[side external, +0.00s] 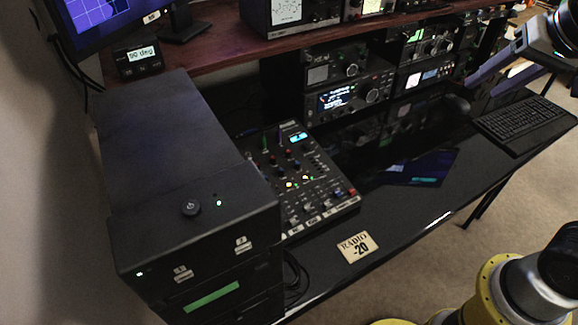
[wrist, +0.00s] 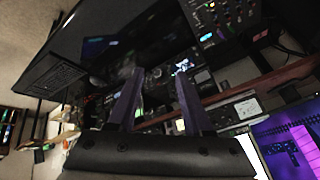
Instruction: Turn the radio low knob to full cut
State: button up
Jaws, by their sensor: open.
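The mixer (side external: 327,203) with rows of small coloured knobs, sliders and a lit display sits on the black desk in the side external view. Its knobs are tiny, and I cannot tell which one is the radio low knob. A card reading "RADIO -20" (side external: 357,247) lies in front of the mixer. In the wrist view, part of the mixer (wrist: 228,18) shows at the top, beyond my fingers. My gripper (wrist: 158,76) is open, with nothing seen between its two dark fingers, and is well apart from the mixer.
A large black cabinet (side external: 165,140) stands left of the mixer. Radio sets (side external: 345,97) stand behind it under a wooden shelf (side external: 230,50). A keyboard (side external: 525,122) and mouse (side external: 457,103) lie at the right. The glossy desk front right of the mixer is mostly clear.

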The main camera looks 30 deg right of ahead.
jog(key=w+a+r+m, duration=0.15)
jog(key=w+a, duration=0.25)
jog(key=w, duration=0.7)
jog(key=m+g+h, duration=0.2)
send_over(281, 169)
jog(key=s+d, duration=0.3)
notch_tip(281, 169, down, 12)
jog(key=s+a+f+n, duration=0.1)
jog(key=a+f+n, duration=0.2)
jog(key=a+f, duration=0.6)
jog(key=shift+m+g, duration=0.25)
jog(key=shift+g, duration=0.15)
jog(key=x, duration=1)
jog(key=d+x, duration=0.1)
jog(key=x, duration=0.5)
jog(key=shift+s+d+r, duration=0.1)
jog(key=shift+s, duration=0.3)
grip_shut()
